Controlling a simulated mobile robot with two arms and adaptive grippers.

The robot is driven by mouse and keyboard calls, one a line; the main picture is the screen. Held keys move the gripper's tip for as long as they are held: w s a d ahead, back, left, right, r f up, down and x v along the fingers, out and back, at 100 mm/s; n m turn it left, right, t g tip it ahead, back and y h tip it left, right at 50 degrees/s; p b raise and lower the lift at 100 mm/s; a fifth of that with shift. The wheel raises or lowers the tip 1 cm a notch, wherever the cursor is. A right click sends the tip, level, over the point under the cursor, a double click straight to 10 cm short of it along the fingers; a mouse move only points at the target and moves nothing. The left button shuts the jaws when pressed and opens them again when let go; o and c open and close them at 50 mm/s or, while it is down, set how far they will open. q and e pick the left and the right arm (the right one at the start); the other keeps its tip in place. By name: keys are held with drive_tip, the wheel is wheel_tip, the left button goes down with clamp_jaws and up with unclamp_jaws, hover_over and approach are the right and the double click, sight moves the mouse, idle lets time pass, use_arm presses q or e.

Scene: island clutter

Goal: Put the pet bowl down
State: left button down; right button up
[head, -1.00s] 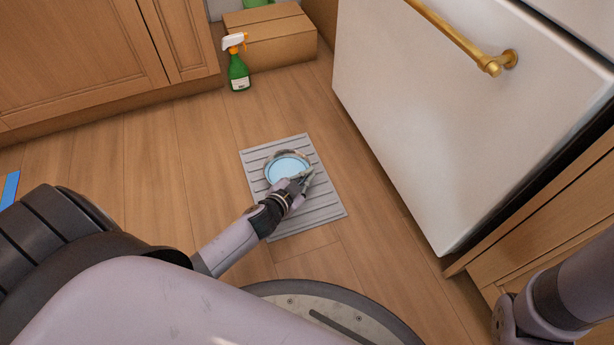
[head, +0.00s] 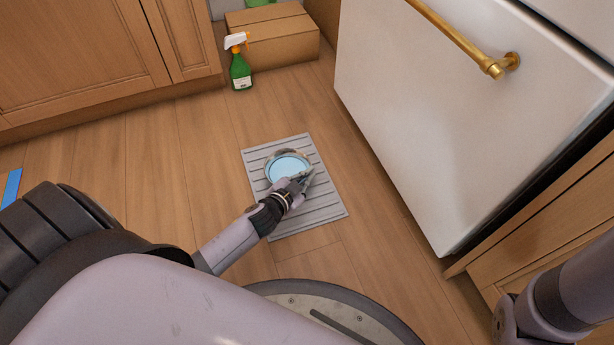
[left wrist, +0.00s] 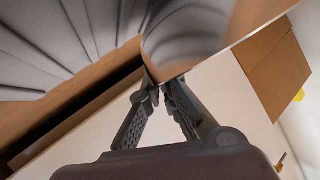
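The pet bowl (head: 287,168) is a round metal bowl with a light blue inside. In the head view it is over the grey ribbed mat (head: 320,205). I cannot tell whether its base touches the mat. My left gripper (head: 305,180) is at the bowl's near right edge. In the left wrist view the fingers (left wrist: 160,90) come together on the rim of the shiny grey bowl (left wrist: 185,40), and the mat (left wrist: 45,45) shows at the upper left. My right gripper is out of view; only part of that arm shows at the lower right.
A green spray bottle (head: 240,70) stands by a cardboard box (head: 275,43) at the back. A white appliance front with a brass handle (head: 460,40) stands to the right. Wooden cabinets (head: 90,60) are at the back left.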

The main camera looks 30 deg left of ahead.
use_arm(q)
drive_tip(key=shift+w+d+f+b, duration=0.15)
drive_tip(key=shift+d+f+b, duration=0.15)
drive_tip(key=shift+d, duration=0.3)
drive_tip(key=shift+f+b, duration=0.6)
drive_tip(key=shift+f, duration=0.1)
drive_tip(key=c, duration=1.7)
unclamp_jaws()
drive_tip(key=shift+s+f, duration=0.1)
drive_tip(key=shift+s, duration=0.5)
drive_tip(key=s+r, duration=0.1)
drive_tip(key=s+a, duration=0.1)
drive_tip(key=s, duration=0.1)
drive_tip(key=s+r, duration=0.1)
drive_tip(key=s, duration=0.1)
drive_tip(key=shift+s+a+r, duration=0.2)
drive_tip(key=shift+a+r, duration=0.1)
drive_tip(key=shift+r, duration=0.05)
drive_tip(key=shift+s+a+r, duration=0.25)
drive_tip(key=shift+s+r, duration=0.2)
drive_tip(key=shift+s, duration=0.1)
